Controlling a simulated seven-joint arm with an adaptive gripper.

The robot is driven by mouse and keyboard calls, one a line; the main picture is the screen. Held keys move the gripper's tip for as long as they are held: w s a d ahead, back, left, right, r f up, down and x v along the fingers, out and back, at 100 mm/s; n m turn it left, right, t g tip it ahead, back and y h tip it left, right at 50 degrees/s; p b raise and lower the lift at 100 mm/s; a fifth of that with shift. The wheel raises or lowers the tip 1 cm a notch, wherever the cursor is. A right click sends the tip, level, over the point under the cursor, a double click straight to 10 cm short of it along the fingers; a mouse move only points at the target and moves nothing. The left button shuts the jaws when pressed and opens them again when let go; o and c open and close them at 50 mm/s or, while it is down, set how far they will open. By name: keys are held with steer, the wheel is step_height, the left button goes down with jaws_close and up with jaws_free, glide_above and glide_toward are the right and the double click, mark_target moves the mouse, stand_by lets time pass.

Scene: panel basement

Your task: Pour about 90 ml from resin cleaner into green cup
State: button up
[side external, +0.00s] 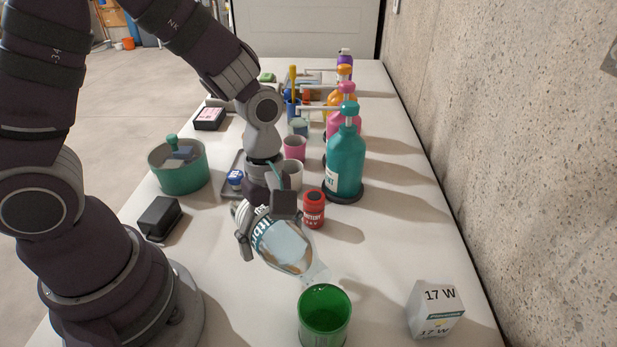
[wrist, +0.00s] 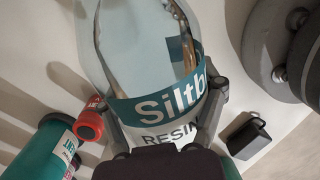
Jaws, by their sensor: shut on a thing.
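My gripper (side external: 266,226) is shut on the resin cleaner (side external: 284,246), a clear bottle with a teal and white label. The bottle is tilted well over, neck down and to the right, with its mouth just above the green cup (side external: 325,318). The cup stands upright on the table near the front. I cannot make out a stream or the liquid level in the cup. In the wrist view the resin cleaner (wrist: 150,62) fills the middle between my fingers (wrist: 158,118), with "RESIN" on its label. The cup cannot be made out there.
A white box marked 17 W (side external: 435,310) stands right of the cup. A red jar (side external: 314,209) and a teal pump bottle (side external: 345,160) stand behind. A black box (side external: 158,218) and green pot (side external: 180,170) are left. The concrete wall (side external: 500,130) borders the table's right side.

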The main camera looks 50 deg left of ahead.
steer(key=shift+a+r+y+p, duration=0.2)
steer(key=shift+r+y+p, duration=0.25)
steer(key=shift+y, duration=0.05)
stand_by(0.5)
steer(key=shift+a+r+p, duration=0.2)
steer(key=shift+a+p, duration=0.1)
steer(key=shift+a, duration=0.05)
stand_by(0.5)
steer(key=shift+a+r+y+p, duration=0.1)
steer(key=shift+r+y+p, duration=0.35)
steer(key=shift+y+p, duration=0.25)
stand_by(1.3)
step_height(320, 180, down, 4)
steer(key=h, duration=0.4)
steer(key=shift+a+f, duration=0.1)
steer(key=shift+a, duration=0.05)
steer(key=shift+d+f+h, duration=0.3)
steer(key=shift+f+h, duration=0.05)
steer(key=shift+h, duration=0.45)
stand_by(0.7)
